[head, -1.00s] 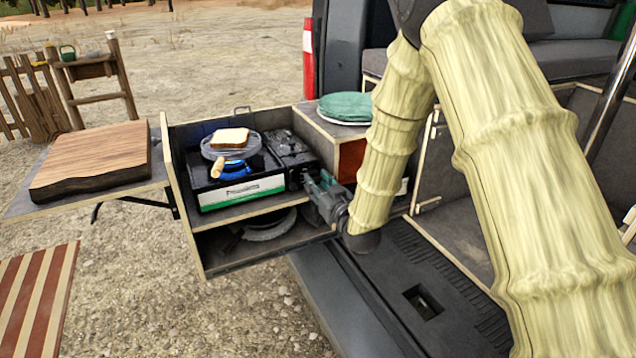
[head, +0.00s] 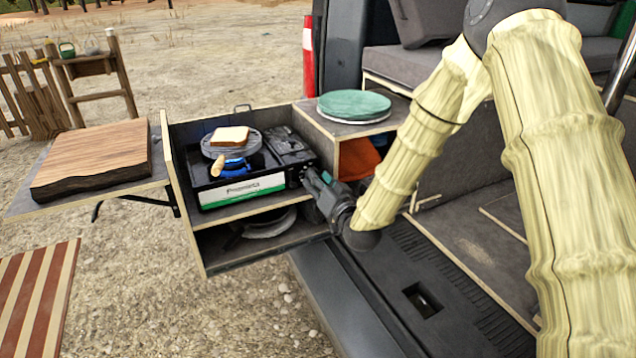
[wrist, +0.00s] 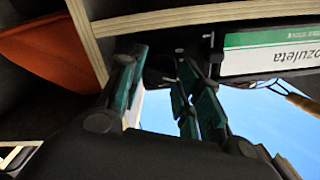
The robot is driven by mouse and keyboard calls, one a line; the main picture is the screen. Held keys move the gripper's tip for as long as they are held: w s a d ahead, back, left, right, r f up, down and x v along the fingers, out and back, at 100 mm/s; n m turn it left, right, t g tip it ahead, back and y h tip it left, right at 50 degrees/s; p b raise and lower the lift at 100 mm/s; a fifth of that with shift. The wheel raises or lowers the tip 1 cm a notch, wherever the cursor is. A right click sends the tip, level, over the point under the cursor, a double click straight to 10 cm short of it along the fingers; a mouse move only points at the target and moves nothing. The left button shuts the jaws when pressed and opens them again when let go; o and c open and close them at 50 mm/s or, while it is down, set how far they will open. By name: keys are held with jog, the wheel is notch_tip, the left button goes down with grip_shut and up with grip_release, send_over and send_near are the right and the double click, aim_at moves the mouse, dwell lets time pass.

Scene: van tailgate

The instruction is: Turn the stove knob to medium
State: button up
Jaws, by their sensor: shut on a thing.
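The camping stove (head: 242,191) stands on the upper shelf of the pull-out box, with a white and green front label that also shows upside down in the wrist view (wrist: 268,55). A round pan (head: 214,150) with a slice of bread (head: 230,136) sits on its burner. Dark blue (head: 236,167) shows under the pan. My gripper (head: 305,178) is at the right end of the stove's front, where the knob would be. In the wrist view its teal fingers (wrist: 160,82) are around something dark at the stove front. The knob and its setting are hidden by the fingers.
A cabinet with green plates (head: 354,104) stands right of the stove, with an orange item (head: 358,158) inside. A wooden board (head: 92,160) lies on the left side table.

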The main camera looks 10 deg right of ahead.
jog(key=o, duration=1)
jog(key=v, duration=1.2)
jog(key=shift+f, duration=0.15)
